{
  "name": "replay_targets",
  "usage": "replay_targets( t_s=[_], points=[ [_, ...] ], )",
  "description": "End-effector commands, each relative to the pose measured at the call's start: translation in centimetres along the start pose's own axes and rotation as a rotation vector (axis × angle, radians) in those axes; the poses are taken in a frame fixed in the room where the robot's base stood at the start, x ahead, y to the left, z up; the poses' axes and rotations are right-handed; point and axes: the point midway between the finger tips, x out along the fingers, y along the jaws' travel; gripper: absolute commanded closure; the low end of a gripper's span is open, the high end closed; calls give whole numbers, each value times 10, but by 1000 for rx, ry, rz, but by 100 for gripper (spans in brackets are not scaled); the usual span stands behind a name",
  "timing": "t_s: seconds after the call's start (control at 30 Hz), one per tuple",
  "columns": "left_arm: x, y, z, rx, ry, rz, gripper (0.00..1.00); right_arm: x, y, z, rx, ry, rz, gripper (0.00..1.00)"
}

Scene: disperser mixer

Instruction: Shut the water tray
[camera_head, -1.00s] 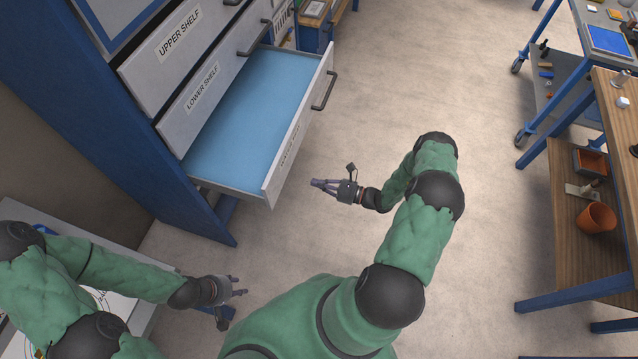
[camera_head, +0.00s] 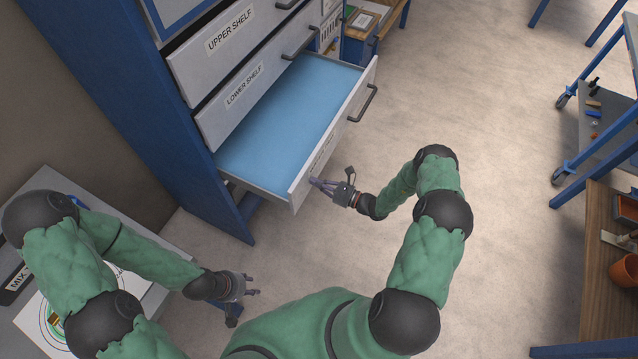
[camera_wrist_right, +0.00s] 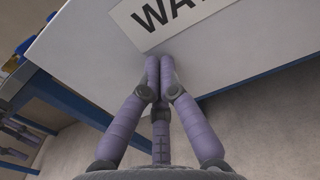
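The water tray (camera_head: 290,122) is a drawer with a light blue inside, pulled out below the lower shelf drawer. Its pale front (camera_wrist_right: 220,45) fills the upper part of the right wrist view, with a label starting "WA". My right gripper (camera_head: 318,184) is at the near lower end of this front, touching it or very close. Its fingers (camera_wrist_right: 160,62) are together, with nothing between them. The tray's dark handle (camera_head: 362,103) is farther along the front, apart from the gripper. My left gripper (camera_head: 252,286) is low, away from the tray; its finger opening is unclear.
The closed lower shelf drawer (camera_head: 245,98) and upper shelf drawer (camera_head: 230,42) are above the tray in a blue cabinet. A bench (camera_head: 25,325) with a mixing sheet stands at lower left. Shelving (camera_head: 600,240) stands at right. The floor between is clear.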

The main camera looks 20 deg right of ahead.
Motion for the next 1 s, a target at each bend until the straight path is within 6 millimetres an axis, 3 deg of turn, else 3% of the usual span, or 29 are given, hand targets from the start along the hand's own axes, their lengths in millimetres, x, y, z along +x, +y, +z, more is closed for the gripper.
replay_targets(
  t_s=[0.17,0.37,0.57,0.8,1.0],
  points=[
    [1,0,0,0,0,0,62,2,0,0,0,0,1,100],
    [6,-2,0,0,0,0,62,24,1,-1,-1,-1,4,100],
    [21,-7,-1,0,0,0,62,76,2,-3,-3,-2,7,100],
    [48,-17,-2,0,0,0,62,159,3,-4,-5,-4,8,100],
    [73,-26,-3,0,0,0,62,219,2,-5,-3,-3,5,100]
  ],
)
